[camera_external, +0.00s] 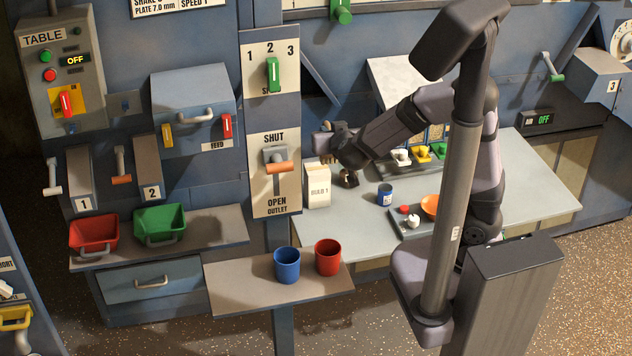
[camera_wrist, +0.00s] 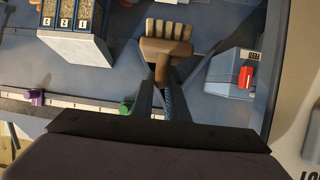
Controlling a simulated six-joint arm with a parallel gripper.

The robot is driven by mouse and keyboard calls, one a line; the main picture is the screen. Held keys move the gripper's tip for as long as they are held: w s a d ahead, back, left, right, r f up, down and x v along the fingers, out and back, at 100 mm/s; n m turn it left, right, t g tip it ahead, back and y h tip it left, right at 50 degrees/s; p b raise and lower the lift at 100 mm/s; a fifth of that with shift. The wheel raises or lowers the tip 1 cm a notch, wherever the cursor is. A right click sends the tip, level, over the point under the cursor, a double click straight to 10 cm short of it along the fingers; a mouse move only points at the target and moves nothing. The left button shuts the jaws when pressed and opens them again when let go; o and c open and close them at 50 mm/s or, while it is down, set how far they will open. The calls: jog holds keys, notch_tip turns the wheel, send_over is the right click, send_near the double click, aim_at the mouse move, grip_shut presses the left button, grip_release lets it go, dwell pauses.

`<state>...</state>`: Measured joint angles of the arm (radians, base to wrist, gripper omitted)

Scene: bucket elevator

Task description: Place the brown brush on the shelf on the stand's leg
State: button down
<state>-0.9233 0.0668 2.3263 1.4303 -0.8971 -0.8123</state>
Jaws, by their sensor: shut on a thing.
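In the wrist view my gripper (camera_wrist: 160,95) is shut on the brown brush (camera_wrist: 166,48), holding it by the handle with its tan bristles pointing away from me. In the external view my gripper (camera_external: 338,143) is raised above the pale bench, beside the right edge of the stand's lever panel. The brush (camera_external: 327,156) is small and partly hidden there. The shelf (camera_external: 236,290) on the stand's leg (camera_external: 282,330) is a flat grey-brown board below and left of my gripper. A blue cup (camera_external: 287,265) and a red cup (camera_external: 328,257) stand on its right half.
A white carton (camera_external: 317,187) stands on the bench below my gripper. The orange outlet lever (camera_external: 280,168) sticks out of the panel to its left. A dark tray (camera_external: 410,222) and a small blue cup (camera_external: 385,194) are on the bench. The shelf's left part is clear.

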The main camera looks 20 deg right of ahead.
jog(key=s+a+r+m+h+p, duration=0.2)
jog(key=s+r, duration=0.5)
jog(key=s+a+r+m+h+p, duration=0.1)
jog(key=s+a+r+h+p, duration=0.15)
jog(key=s+r, duration=0.4)
jog(key=s+a+m+g+h+p, duration=0.2)
jog(key=s+a+m+h+p, duration=0.15)
jog(key=s, duration=0.45)
jog(key=w+a+n+t+y+b, duration=0.2)
jog(key=w+a+n+y+b, duration=0.2)
jog(key=a+n+y+b, duration=0.5)
jog(key=s+a+f+n+g+y+b, duration=0.1)
jog(key=s+a+f+n+g+y, duration=0.15)
jog(key=a+y, duration=0.3)
jog(key=s+a+f+n+g+y, duration=0.1)
jog(key=s+a+f+n+y, duration=0.1)
jog(key=a+f+n+y, duration=0.3)
jog(key=s+f+n+g+y+b, duration=0.25)
jog(key=s+f+n+g, duration=0.35)
jog(key=f, duration=0.5)
jog(key=s+f+n+g+y+b, duration=0.1)
jog(key=s+f+n+g+b, duration=0.25)
jog(key=s+f, duration=0.55)
jog(key=w+f+p, duration=0.1)
jog(key=w+p, duration=0.4)
jog(key=w, duration=1.4)
jog(key=shift+w+f+m+p, duration=0.3)
jog(key=shift+f+m, duration=0.05)
jog(key=shift+f, duration=0.05)
